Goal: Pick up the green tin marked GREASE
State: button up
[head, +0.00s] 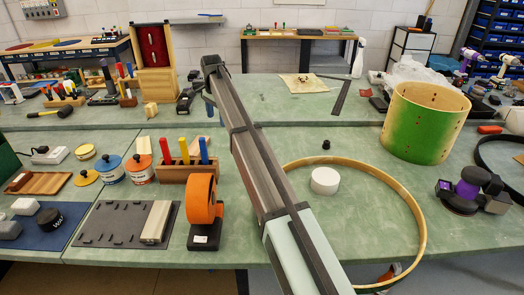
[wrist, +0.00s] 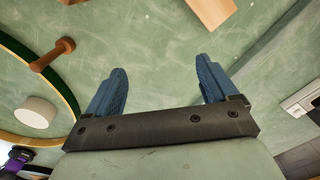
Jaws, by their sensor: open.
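I cannot make out a green tin marked GREASE in either view. In the head view, a tin with a blue lid (head: 110,170) and a tin with an orange lid (head: 139,171) stand side by side at the left. Their labels are too small to read. My gripper (wrist: 161,70) is open in the wrist view, with nothing between its two blue fingers and green bench top beyond them. In the head view I cannot make it out; my arm crosses the middle of the bench.
A wooden block with coloured handles (head: 187,169) and an orange tape dispenser (head: 203,205) stand left of my arm. A large hoop (head: 421,214) lies to the right around a white cylinder (head: 324,181). A green drum shell (head: 424,124) stands behind.

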jog(key=d+n, duration=0.3)
jog(key=d, duration=1.4)
jog(key=f+n, duration=0.4)
jog(key=n, duration=0.3)
jog(key=s+f+n, duration=0.1)
jog(key=f+n, duration=0.4)
jog(key=n, duration=0.2)
jog(key=s+f+n, duration=0.1)
jog(key=f+n, duration=0.4)
jog(key=n, duration=0.2)
jog(key=shift+d+f, duration=0.1)
jog(key=shift+d, duration=0.3)
jog(key=c, duration=1.2)
jog(key=shift+o, duration=0.2)
